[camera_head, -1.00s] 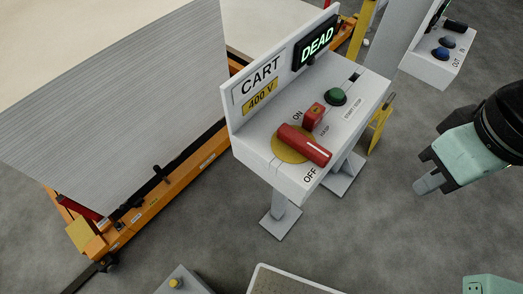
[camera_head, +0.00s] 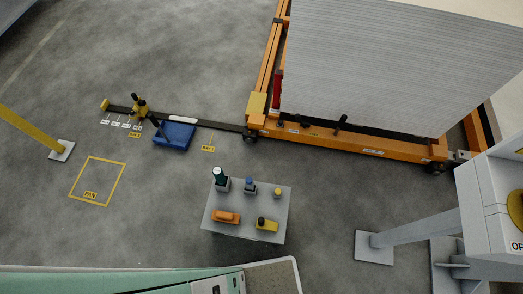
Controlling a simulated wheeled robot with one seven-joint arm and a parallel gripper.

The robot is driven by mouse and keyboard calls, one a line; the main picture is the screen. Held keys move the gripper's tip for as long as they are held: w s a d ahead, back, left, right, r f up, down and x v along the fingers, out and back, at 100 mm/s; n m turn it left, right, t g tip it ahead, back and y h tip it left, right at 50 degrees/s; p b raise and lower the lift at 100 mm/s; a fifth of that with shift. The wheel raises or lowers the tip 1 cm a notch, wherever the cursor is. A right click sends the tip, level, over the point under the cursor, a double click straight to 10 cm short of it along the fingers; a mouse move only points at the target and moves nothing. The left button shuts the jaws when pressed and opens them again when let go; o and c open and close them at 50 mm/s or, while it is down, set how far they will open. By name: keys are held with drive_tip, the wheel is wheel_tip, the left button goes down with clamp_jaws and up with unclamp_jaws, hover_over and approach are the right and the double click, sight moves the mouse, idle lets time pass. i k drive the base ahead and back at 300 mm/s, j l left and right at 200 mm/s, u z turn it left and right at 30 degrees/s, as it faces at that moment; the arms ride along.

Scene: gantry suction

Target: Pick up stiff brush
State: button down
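A small grey table (camera_head: 244,238) stands on the floor in the middle of the view, with several small items on it. At its front left lies a low orange item (camera_head: 225,216). At its front right sits a yellow item with a dark knob (camera_head: 266,225). I cannot tell at this size which of these, if either, is the stiff brush; no bristles show clearly. My gripper is out of view now.
A dark bottle-like item (camera_head: 221,181), a blue-topped piece (camera_head: 250,186) and a yellow-topped piece (camera_head: 277,192) stand at the table's back. Behind are a blue tray (camera_head: 175,137) and orange cart (camera_head: 350,145). A grey control stand (camera_head: 488,205) is at right.

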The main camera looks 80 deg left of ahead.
sight(218, 216)
drive_tip(key=u, duration=1.5)
drive_tip(key=k+l+u, duration=0.1)
drive_tip(key=u, duration=1.6)
drive_tip(key=k+l, duration=0.3)
drive_tip(key=k, duration=0.15)
drive_tip(key=k+l+u, duration=0.1)
drive_tip(key=k+l, duration=0.2)
drive_tip(key=k, duration=0.2)
